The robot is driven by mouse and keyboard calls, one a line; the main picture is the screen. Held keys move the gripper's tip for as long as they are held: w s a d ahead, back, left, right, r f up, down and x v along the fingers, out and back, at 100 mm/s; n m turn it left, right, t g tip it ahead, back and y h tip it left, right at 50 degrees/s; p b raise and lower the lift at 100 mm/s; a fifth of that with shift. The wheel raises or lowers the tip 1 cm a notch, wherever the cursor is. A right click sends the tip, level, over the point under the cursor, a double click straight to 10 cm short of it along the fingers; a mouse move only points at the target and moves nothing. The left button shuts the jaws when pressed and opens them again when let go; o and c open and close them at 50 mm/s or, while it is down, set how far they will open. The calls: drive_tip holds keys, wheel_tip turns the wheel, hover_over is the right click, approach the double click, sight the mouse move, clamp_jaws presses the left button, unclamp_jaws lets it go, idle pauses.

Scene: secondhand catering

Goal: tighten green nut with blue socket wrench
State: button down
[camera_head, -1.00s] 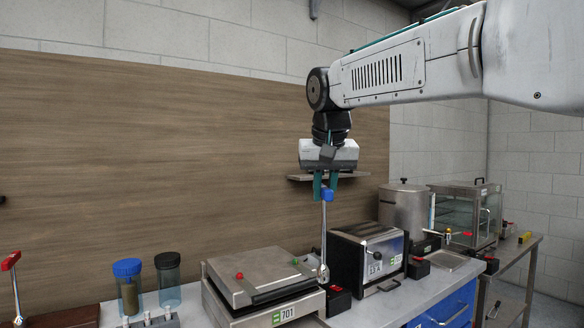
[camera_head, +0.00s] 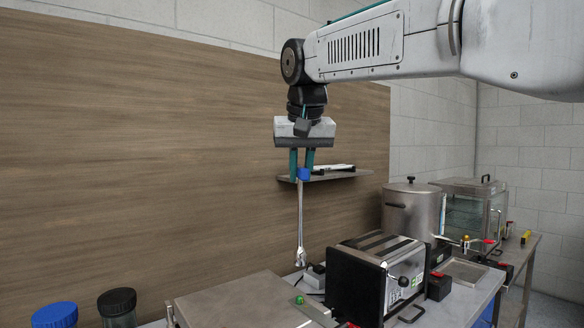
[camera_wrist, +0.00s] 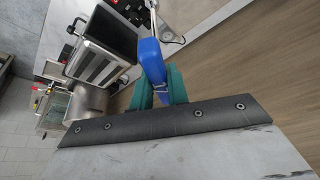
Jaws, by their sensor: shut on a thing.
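My gripper (camera_head: 301,170) has teal fingers pointing down. It is shut on the blue handle (camera_head: 304,175) of the socket wrench. The wrench's silver shaft (camera_head: 300,215) hangs almost straight down in the head view, with its socket end in the air above the counter.
A black and steel toaster (camera_head: 357,280) stands right of the wrench. The flat steel appliance (camera_head: 235,302) is at lower left. A wall shelf (camera_head: 340,176) is behind the gripper. A steel pot (camera_head: 409,212) and glass cabinet (camera_head: 470,208) stand farther right. Two lidded jars are at lower left.

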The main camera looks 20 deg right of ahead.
sight(301, 208)
drive_tip(key=shift+w+f, duration=0.1)
drive_tip(key=shift+f, duration=4.3)
